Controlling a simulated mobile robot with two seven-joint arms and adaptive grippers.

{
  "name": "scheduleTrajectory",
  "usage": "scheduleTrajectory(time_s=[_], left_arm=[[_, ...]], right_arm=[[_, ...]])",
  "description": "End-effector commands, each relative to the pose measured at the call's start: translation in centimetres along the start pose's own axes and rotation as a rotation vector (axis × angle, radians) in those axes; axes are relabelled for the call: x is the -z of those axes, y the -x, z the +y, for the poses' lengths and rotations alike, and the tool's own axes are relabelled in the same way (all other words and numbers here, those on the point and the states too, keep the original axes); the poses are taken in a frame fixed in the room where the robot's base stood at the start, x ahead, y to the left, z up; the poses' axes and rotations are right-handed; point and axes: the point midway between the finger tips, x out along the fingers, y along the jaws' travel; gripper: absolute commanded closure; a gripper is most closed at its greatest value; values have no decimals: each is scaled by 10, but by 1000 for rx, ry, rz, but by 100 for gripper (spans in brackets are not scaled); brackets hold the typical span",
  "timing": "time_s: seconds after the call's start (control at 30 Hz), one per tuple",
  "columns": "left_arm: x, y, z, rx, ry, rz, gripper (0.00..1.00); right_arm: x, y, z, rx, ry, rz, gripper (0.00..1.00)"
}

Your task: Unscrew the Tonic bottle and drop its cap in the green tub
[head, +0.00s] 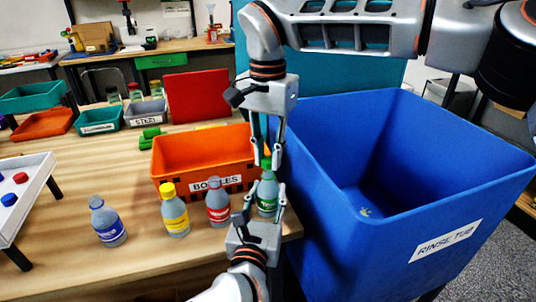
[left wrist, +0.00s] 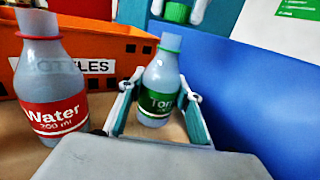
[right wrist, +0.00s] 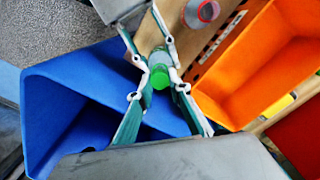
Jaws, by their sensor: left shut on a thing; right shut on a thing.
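The Tonic bottle (head: 267,198), clear with a green label, stands upright at the table's right end. My left gripper (head: 265,205) is shut around its body; the label also shows in the left wrist view (left wrist: 158,103). The green cap (left wrist: 177,12) is in the right gripper (head: 266,155), which points down and is shut on it. In the left wrist view the cap is just above the open bottle neck, with a small gap. The right wrist view shows the cap (right wrist: 159,78) between the fingers. A green-teal tub (head: 98,122) with a white label stands at the back left.
Water bottle (head: 218,205), yellow-capped bottle (head: 175,212) and blue-labelled bottle (head: 107,225) stand left of the Tonic. Behind is the orange bottles crate (head: 165,158). A blue rinse tub (head: 400,230) is at right. A white tray (head: 40,172) holds red and blue caps.

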Motion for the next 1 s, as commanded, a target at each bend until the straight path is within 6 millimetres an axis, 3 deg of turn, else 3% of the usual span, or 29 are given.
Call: scheduleTrajectory(time_s=[0.17, 0.47, 0.7, 0.73, 0.77, 0.8, 1.0], left_arm=[[0, 0, 0, 0, 0, 0, 100], [0, 0, 0, 0, 0, 0, 100], [0, 0, 0, 0, 0, 0, 100], [0, 0, 0, 0, 0, 0, 58], [0, 0, 0, 0, 0, 0, 51], [0, 0, 0, 0, 0, 0, 46], [0, 0, 0, 0, 0, 0, 46]], right_arm=[[0, 5, 0, 1, -1, 2, 100], [0, 38, -1, 1, -1, 2, 100], [0, 40, 0, 0, 0, 0, 100], [0, 40, 0, 0, 0, 0, 100], [0, 40, 0, 0, 0, 0, 100], [0, 40, 0, 0, 0, 0, 100], [0, 40, 0, 0, 0, 0, 100]])
